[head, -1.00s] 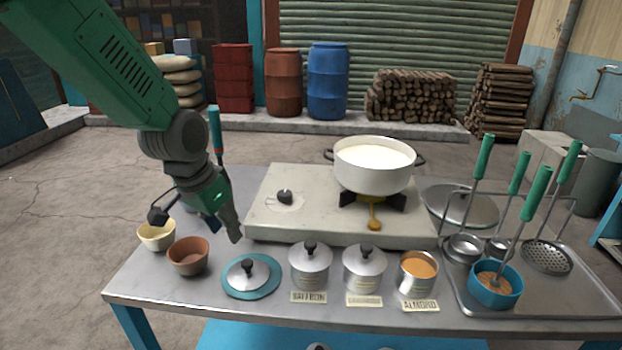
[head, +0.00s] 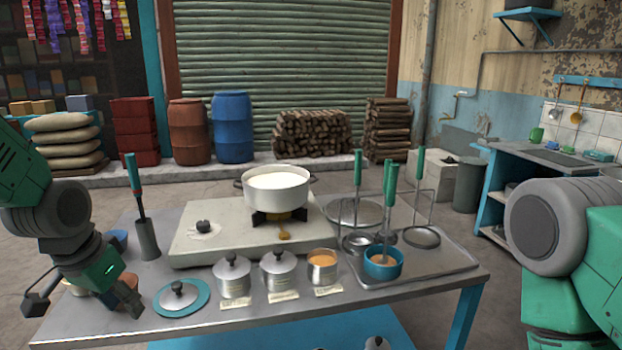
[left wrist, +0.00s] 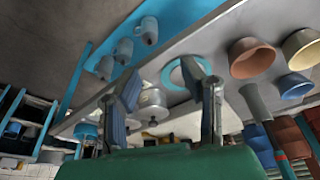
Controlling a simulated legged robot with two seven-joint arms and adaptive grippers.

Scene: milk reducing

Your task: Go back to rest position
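My left gripper (head: 85,300) hangs over the left end of the metal table (head: 100,325) in the head view, left of the lid on a blue disc (head: 180,296). In the left wrist view its two fingers (left wrist: 168,95) are spread with nothing between them. My left arm and gripper mostly hide the bowls in the head view. A brown bowl (left wrist: 250,58) and a yellow bowl (left wrist: 298,50) show in the left wrist view. My right arm shows at the right edge of the head view; its gripper is out of view.
The white pot of milk (head: 276,192) sits on the stove (head: 190,240). Lidded tins (head: 232,280) stand in front. A tray (head: 440,262) holds ladles and a blue cup (head: 383,268). Open floor lies right of the table.

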